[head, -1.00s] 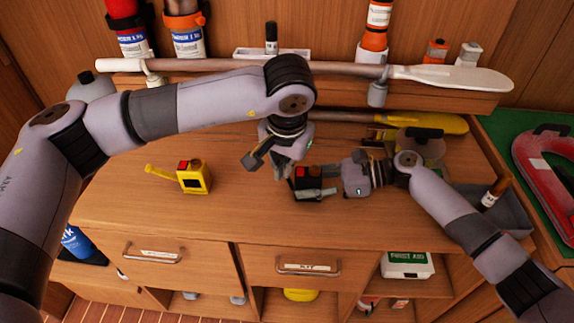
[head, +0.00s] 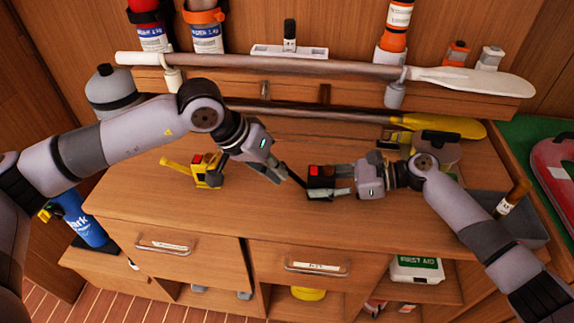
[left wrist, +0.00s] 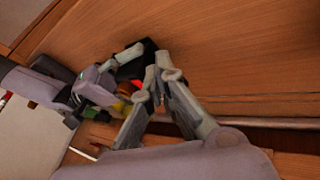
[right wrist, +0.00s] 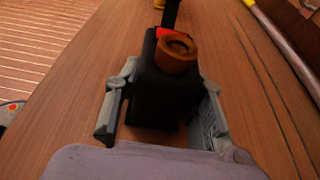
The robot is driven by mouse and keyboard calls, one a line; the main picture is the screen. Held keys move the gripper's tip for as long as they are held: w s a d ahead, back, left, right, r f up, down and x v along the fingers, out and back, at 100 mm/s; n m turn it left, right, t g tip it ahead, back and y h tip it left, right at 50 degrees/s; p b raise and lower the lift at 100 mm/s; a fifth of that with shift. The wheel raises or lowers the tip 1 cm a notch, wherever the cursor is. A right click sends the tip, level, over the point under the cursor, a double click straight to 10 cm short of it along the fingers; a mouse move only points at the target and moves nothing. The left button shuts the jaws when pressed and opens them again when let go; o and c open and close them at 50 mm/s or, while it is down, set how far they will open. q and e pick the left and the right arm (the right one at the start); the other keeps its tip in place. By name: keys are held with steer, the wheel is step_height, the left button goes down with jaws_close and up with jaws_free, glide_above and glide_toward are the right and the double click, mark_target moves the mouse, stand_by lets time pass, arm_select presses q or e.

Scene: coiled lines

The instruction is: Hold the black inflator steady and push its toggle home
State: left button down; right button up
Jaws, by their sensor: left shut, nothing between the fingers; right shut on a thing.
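The black inflator (head: 322,178) stands on the wooden counter, with a red patch on top. In the right wrist view, the inflator (right wrist: 160,95) has a brown-orange ring cap. Its black toggle (head: 296,178) sticks out to the left; in the right wrist view it (right wrist: 171,14) points away from the camera. My right gripper (head: 342,187) is shut on the inflator body, a finger on each side. My left gripper (head: 281,178) is shut and empty, its tips close to the toggle's outer end; contact is unclear. The left fingertips (left wrist: 160,75) partly cover the inflator in the left wrist view.
Paddles (head: 455,80) hang along the back. A grey tray (head: 520,232) lies at right. The counter front is clear above the drawers (head: 315,268).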

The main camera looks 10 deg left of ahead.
arm_select(q)
steer(key=shift+a+f+h, duration=0.3)
steer(key=shift+a+h, duration=0.1)
steer(key=shift+a, duration=0.35)
steer(key=shift+w+d, duration=0.1)
steer(key=shift+d, duration=0.35)
steer(key=shift+d+r, duration=0.1)
steer(key=shift+d, duration=0.45)
